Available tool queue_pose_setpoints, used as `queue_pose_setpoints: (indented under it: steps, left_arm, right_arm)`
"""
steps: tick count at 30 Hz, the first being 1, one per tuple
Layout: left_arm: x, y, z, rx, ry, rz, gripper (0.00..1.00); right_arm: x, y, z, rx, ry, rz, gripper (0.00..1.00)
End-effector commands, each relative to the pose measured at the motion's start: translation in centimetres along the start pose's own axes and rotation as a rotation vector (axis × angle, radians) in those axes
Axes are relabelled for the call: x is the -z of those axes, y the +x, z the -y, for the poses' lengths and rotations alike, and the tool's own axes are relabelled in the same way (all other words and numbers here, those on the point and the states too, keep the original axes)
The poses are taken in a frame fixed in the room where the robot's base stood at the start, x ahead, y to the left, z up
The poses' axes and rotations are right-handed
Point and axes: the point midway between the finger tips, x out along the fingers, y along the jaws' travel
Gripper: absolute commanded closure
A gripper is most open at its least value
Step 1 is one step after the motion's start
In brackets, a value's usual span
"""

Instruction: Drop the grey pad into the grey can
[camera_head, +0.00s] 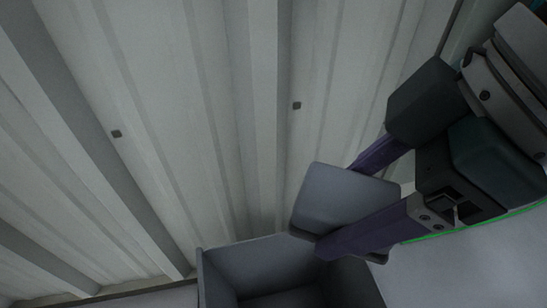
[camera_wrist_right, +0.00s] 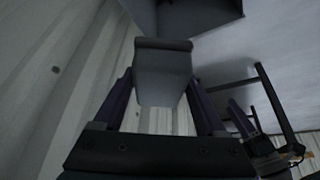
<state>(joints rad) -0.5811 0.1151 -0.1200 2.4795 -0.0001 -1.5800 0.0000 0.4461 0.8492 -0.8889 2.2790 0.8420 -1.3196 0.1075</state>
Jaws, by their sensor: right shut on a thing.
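The grey pad (camera_head: 343,196) is held between the two purple fingers of my right gripper (camera_head: 352,208), which is shut on it. The pad also shows in the right wrist view (camera_wrist_right: 163,75), between the fingers. The grey can (camera_head: 224,277) is an open box-like bin at the bottom of the head view, partly cut off by the frame. In that view the pad overlaps the can's upper edge; I cannot tell how high above it the pad is. The can also shows at the top of the right wrist view (camera_wrist_right: 195,14).
A ribbed pale metal wall (camera_head: 180,110) fills the left and back of the head view, close behind the can. Pale floor (camera_head: 470,265) lies to the right, with a green line on it. A dark-legged object (camera_wrist_right: 272,100) stands at the right of the right wrist view.

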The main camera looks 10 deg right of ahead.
Motion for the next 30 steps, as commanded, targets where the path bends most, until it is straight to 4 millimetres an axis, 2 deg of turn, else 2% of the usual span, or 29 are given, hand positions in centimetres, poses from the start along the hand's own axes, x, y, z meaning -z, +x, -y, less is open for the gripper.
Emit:
queue_pose_setpoints:
  steps: [1, 8, 15, 18, 22, 30]
  left_arm:
    - [-1.0, 3.1, -0.1, 0.000, 0.000, 0.000, 0.50]
    - [-3.0, 9.5, -0.3, 0.001, 0.000, -0.001, 0.50]
    - [-5.3, 16.8, -0.4, 0.003, 0.004, -0.001, 0.50]
    - [-6.1, 19.0, -0.4, 0.005, 0.006, 0.000, 0.50]
    - [-6.6, 20.6, -0.4, 0.007, 0.008, 0.000, 0.50]
    - [-6.9, 21.6, -0.4, 0.007, 0.008, -0.001, 0.50]
  right_arm:
    - [-1.3, 3.0, 0.1, 0.008, -0.016, -0.001, 0.83]
    - [-3.8, 9.2, 0.6, 0.047, -0.096, -0.001, 0.83]
    - [-6.6, 16.2, 1.1, 0.088, -0.183, -0.001, 0.83]
    - [-7.4, 18.4, 1.3, 0.103, -0.213, -0.002, 0.83]
    - [-8.0, 19.9, 1.4, 0.115, -0.239, 0.000, 0.83]
    - [-8.3, 20.7, 1.5, 0.122, -0.251, 0.000, 0.83]
